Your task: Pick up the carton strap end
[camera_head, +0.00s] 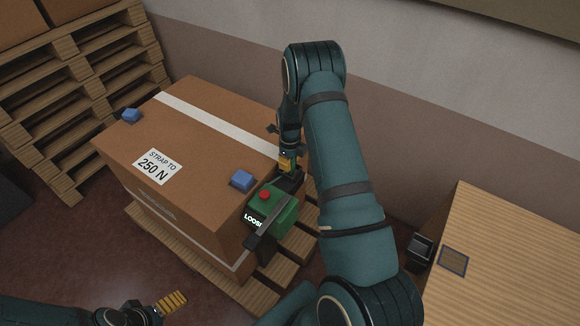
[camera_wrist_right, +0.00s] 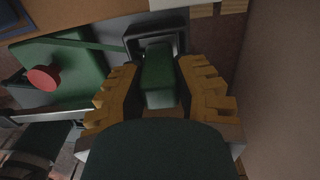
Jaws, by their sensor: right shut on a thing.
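A large brown carton (camera_head: 205,170) stands on a pallet, with a white band (camera_head: 215,124) across its top. A green device (camera_head: 280,210) with a red button and a lit display beginning "LOOS" is at the carton's right side. My right gripper (camera_head: 287,163) is at the carton's right edge, just behind that device. In the right wrist view its yellow fingers (camera_wrist_right: 160,88) are shut on a dark green piece, seemingly the carton strap end (camera_wrist_right: 157,78), in front of a black frame. My left gripper (camera_head: 170,302) is low at the left, apart from the carton; its opening is unclear.
Blue blocks sit on the carton's corners, one (camera_head: 242,180) near the device and one (camera_head: 131,115) at the left. A wooden table (camera_head: 510,260) is at the right, with a black holder (camera_head: 420,248) on its edge. Stacked pallets (camera_head: 80,90) stand behind left.

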